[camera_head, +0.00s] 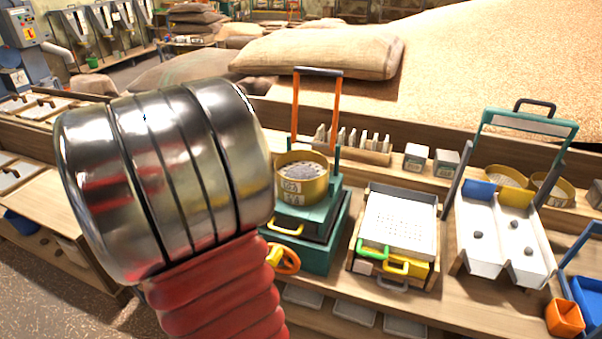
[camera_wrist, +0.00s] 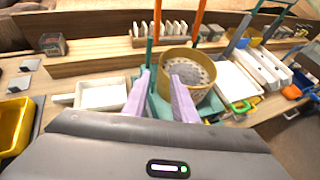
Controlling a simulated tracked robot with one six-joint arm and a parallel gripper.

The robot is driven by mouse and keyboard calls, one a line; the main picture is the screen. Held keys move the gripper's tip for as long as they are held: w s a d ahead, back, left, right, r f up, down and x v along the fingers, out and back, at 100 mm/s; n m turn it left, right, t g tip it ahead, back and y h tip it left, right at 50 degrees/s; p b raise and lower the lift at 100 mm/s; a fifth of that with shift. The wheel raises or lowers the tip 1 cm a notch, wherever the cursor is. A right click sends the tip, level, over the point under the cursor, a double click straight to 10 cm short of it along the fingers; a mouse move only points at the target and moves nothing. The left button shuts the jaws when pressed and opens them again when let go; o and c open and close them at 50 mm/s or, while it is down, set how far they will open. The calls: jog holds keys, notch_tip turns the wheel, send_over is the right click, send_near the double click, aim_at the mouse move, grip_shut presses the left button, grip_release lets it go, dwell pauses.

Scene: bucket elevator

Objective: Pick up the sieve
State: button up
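A round brass sieve (camera_head: 301,186) with a dark speckled mesh and a label sits on a green shaker machine (camera_head: 303,240) in the head view. In the wrist view the sieve (camera_wrist: 170,62) is just beyond my gripper (camera_wrist: 161,76). My gripper's two lavender fingers are apart with nothing held between them. The right finger overlaps the sieve's near wall in the picture, and the left finger is left of it. I cannot tell whether either finger touches the sieve. My arm hides the gripper in the head view.
An orange-posted frame (camera_head: 308,106) rises behind the sieve. A white perforated tray (camera_head: 400,222) is to its right, then a white chute unit (camera_head: 500,240). Other brass sieves (camera_head: 552,187) stand at the right. A wooden rack (camera_head: 350,150) of upright pieces is behind.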

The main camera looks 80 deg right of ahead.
aim_at(302, 170)
jog(key=x, duration=0.7)
jog(key=shift+s+d+f, duration=0.15)
jog(key=shift+x, duration=2.5)
jog(key=shift+s, duration=0.1)
jog(key=shift+c, duration=0.4)
grip_shut()
